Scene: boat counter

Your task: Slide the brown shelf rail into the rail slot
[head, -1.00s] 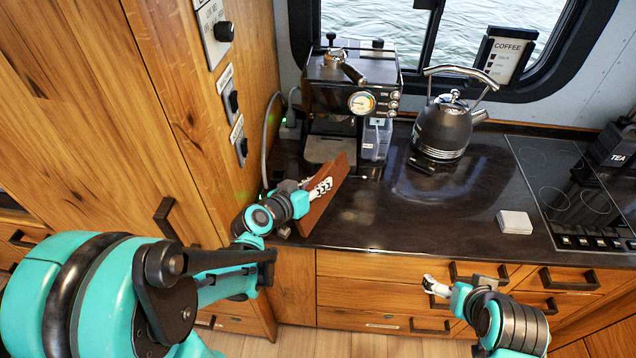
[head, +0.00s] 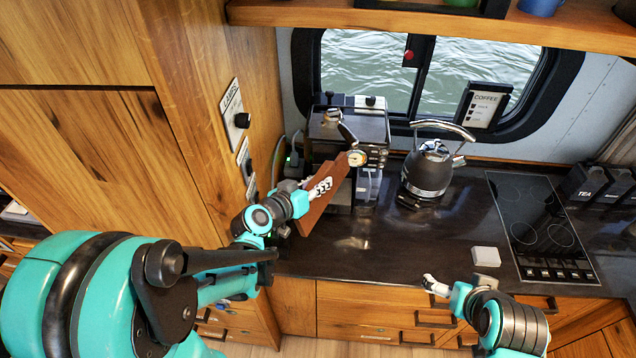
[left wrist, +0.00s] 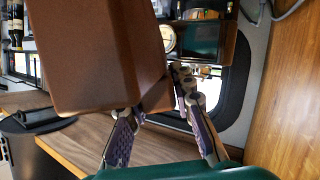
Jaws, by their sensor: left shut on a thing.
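The brown shelf rail (head: 330,190) is a flat, reddish-brown board, tilted upright in front of the coffee machine. My left gripper (head: 318,188) is shut on it, with its pale fingers across the face. In the left wrist view the rail (left wrist: 95,50) fills the upper left, and the fingers of my left gripper (left wrist: 160,128) show below it and beside its lower corner. My right gripper (head: 430,284) is low over the drawer fronts, away from the rail; its jaw opening is too small to read. I cannot make out the rail slot.
A wooden shelf (head: 300,14) with cups crosses the top, above the window. The coffee machine (head: 375,125) stands close behind the rail, and a wooden cabinet wall (head: 185,130) is close on the left. A kettle (head: 428,172) stands right of the machine. The counter's front middle is clear.

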